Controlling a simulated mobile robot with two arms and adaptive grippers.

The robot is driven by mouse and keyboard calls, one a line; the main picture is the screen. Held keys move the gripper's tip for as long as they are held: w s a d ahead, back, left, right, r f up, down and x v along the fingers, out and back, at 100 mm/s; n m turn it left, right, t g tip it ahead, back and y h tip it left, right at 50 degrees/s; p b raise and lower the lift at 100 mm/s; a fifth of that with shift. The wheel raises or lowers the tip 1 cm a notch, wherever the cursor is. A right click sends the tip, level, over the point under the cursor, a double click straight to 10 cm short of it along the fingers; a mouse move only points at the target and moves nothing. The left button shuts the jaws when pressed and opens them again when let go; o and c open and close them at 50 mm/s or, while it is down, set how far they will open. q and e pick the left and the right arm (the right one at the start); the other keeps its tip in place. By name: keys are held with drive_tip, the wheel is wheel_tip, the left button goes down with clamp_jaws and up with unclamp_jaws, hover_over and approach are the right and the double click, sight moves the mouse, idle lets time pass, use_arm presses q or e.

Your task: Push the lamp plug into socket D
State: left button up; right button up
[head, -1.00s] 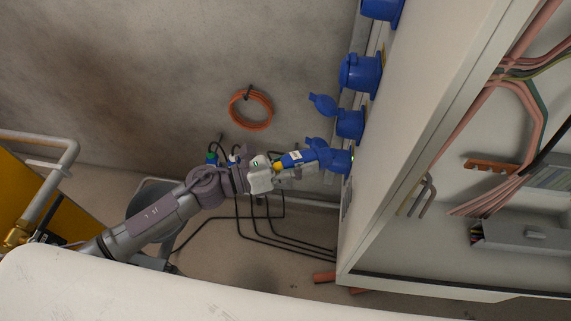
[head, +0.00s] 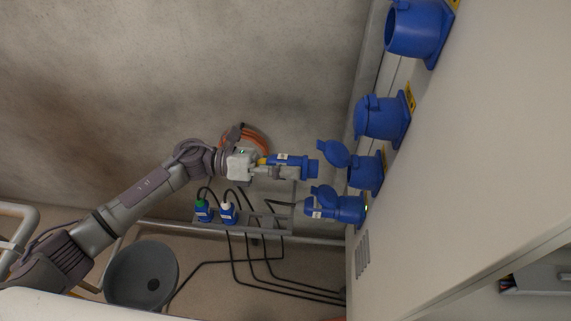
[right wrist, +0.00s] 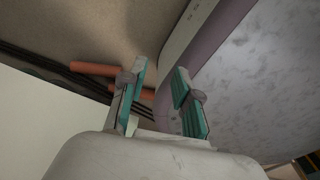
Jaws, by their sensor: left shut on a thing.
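My left gripper (head: 262,170) is shut on a blue plug (head: 291,161) with a pale label, held roughly level with its front facing right. A gap separates the plug front from the blue socket with its lid open (head: 367,173), at about the same height in the head view. The lowest socket (head: 352,208) has another labelled blue plug (head: 322,206) in it and a small green light. Two larger blue sockets (head: 382,119) (head: 420,28) sit higher up. The socket letters are unreadable. My right gripper (right wrist: 159,83) is open and empty.
A plug with a green part (head: 203,211) and a blue and white plug (head: 227,214) stand in a rack at the wall. Black cables run below. An orange coil (head: 247,137) hangs behind my left gripper. The cabinet wall (head: 470,170) fills the right.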

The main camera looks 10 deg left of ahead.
sight(316, 169)
use_arm(q)
drive_tip(key=shift+d+r, duration=0.1)
drive_tip(key=shift+d, duration=0.4)
drive_tip(key=shift+d+p, duration=0.4)
drive_tip(key=shift+d, duration=1.85)
use_arm(e)
drive_tip(key=shift+w+a+r, duration=0.25)
drive_tip(key=shift+w+r, duration=0.35)
drive_tip(key=shift+w, duration=0.05)
drive_tip(key=shift+f, duration=0.25)
drive_tip(key=shift+d, duration=0.2)
use_arm(q)
drive_tip(key=shift+b, duration=0.4)
use_arm(e)
drive_tip(key=shift+f, duration=0.25)
use_arm(q)
drive_tip(key=shift+d+b, duration=0.3)
drive_tip(key=shift+d, duration=1.2)
use_arm(e)
drive_tip(key=shift+a+f, duration=0.15)
drive_tip(key=shift+f, duration=0.1)
